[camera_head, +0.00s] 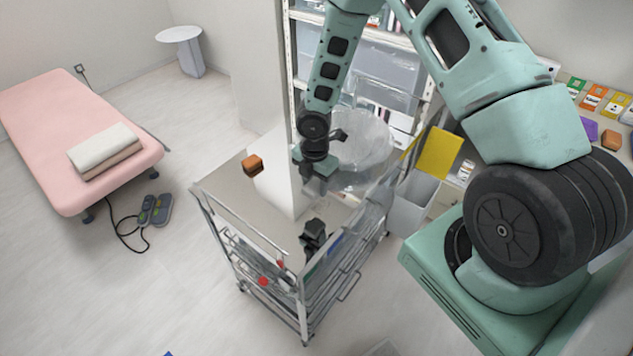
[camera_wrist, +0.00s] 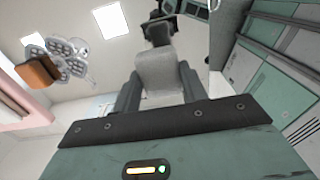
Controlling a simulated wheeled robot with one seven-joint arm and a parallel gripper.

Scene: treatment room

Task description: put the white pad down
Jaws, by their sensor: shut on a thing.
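The white pad (camera_wrist: 160,76) shows as a pale grey-white piece between the two fingers of my gripper in the wrist view. My gripper (camera_wrist: 158,92) is shut on it, with one finger along each side. In the head view my gripper (camera_head: 320,166) is above the metal trolley (camera_head: 226,190). There I cannot make out the pad clearly against the gripper, nor tell whether it touches anything.
A brown-orange block (camera_head: 253,165) is at the trolley's far left. A black device (camera_head: 315,235) is at its near side. A white upright surface (camera_head: 282,180) stands beside my gripper. A clear round container (camera_head: 365,150) is behind it. The trolley's left top looks bare.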

